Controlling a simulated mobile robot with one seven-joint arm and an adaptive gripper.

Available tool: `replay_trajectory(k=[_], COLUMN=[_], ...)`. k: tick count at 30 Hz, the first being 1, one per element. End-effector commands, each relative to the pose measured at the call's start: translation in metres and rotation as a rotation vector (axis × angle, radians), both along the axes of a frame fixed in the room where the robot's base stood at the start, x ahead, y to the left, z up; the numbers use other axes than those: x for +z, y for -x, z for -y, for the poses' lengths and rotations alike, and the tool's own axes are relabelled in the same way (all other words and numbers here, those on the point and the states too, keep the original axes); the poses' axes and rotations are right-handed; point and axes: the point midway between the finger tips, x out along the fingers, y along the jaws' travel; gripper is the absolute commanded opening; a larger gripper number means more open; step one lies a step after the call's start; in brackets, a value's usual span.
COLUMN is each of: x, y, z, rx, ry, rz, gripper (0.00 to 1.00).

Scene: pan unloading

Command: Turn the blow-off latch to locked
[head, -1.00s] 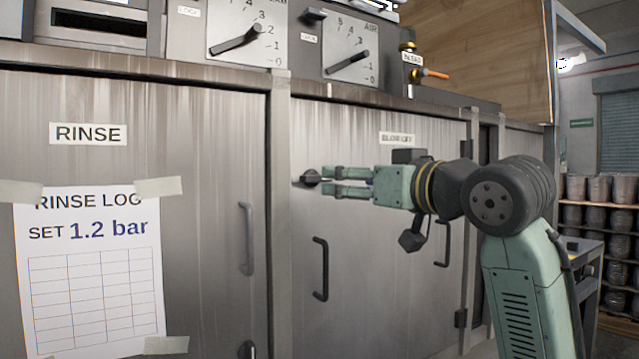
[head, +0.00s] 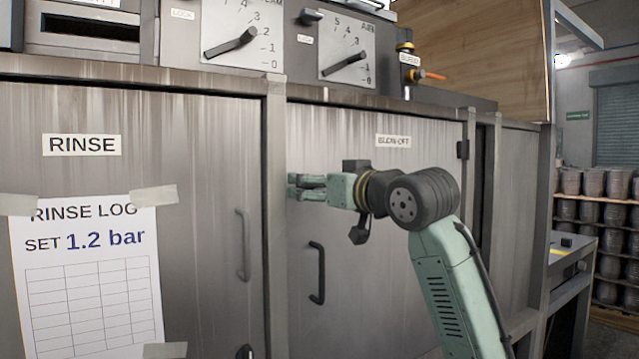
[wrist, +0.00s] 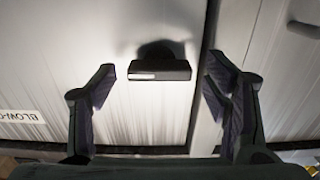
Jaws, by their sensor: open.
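The blow-off latch (wrist: 160,70) is a dark bar with a white mark at its left end, lying level across the wrist picture on the steel blow-off door (head: 385,240). My gripper (wrist: 160,82) is open. Its two fingers stand apart on the left and right of the latch, with a gap on each side. In the head view my gripper (head: 292,187) is at the upper left edge of the blow-off door, and the latch is hidden behind the fingers there. The BLOW-OFF label (head: 393,141) is to the right of the gripper.
A black door handle (head: 317,272) is below my gripper. The rinse door (head: 200,200) with its grey handle (head: 243,245) and taped log sheet (head: 88,280) is at left.

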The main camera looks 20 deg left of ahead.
Motion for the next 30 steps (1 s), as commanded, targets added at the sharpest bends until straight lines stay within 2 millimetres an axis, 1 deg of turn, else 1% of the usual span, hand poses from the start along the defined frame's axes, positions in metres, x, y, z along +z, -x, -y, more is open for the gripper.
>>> replay_trajectory(k=[4, 25, 30], x=[-0.0003, -0.0001, 0.0001], y=[0.0, 0.0003, 0.0003], z=[0.0002, 0.0004, 0.0004], rx=[0.0, 0.0, 0.0], ry=[0.0, 0.0, 0.004], rz=[0.0, 0.0, 0.005], gripper=[0.69, 0.23, 0.22])
